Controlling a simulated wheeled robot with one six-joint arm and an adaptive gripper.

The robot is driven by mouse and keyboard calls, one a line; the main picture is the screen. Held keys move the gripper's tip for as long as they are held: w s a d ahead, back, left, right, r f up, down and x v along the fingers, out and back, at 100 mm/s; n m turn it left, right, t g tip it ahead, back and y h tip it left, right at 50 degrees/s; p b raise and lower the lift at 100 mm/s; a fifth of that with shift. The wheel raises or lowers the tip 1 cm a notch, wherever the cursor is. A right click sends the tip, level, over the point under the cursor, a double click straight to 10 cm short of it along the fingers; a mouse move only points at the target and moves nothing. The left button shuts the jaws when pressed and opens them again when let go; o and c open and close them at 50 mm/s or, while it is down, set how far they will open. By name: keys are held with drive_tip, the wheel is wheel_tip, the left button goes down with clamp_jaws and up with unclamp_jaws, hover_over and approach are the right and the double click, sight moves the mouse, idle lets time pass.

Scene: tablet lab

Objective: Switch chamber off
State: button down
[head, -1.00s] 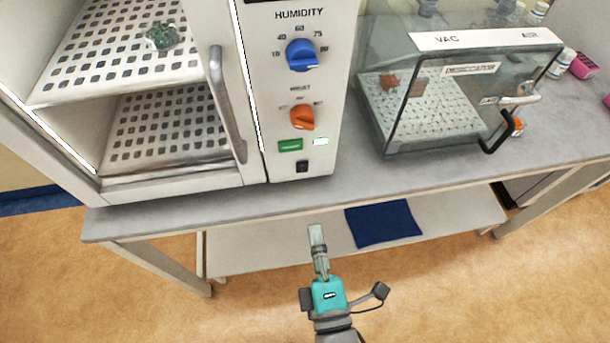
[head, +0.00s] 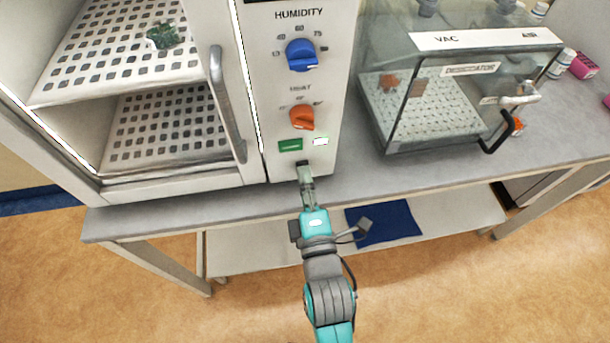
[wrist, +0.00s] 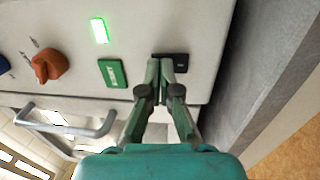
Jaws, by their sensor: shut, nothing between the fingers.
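The chamber (head: 283,100) is a white cabinet with a control panel on its right side. Near the panel's bottom is a small black switch (wrist: 182,61), partly covered by my fingertips in both views. My gripper (wrist: 167,68) is shut and empty, with its tips right at the switch in the wrist view. I cannot tell whether they touch it. In the head view my gripper (head: 304,172) reaches up to the panel's lower edge.
An orange heat knob (head: 302,117) and a blue humidity knob (head: 301,54) sit higher on the panel. The chamber's door handle (head: 225,105) is to the left. A clear desiccator (head: 450,100) stands to the right on the grey bench (head: 370,182).

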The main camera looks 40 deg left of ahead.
idle(0.3)
drive_tip(key=shift+w+a+r, duration=0.1)
drive_tip(key=shift+w+a, duration=0.05)
drive_tip(key=shift+a, duration=0.05)
drive_tip(key=shift+d, duration=0.1)
drive_tip(key=v, duration=1.2)
idle(0.6)
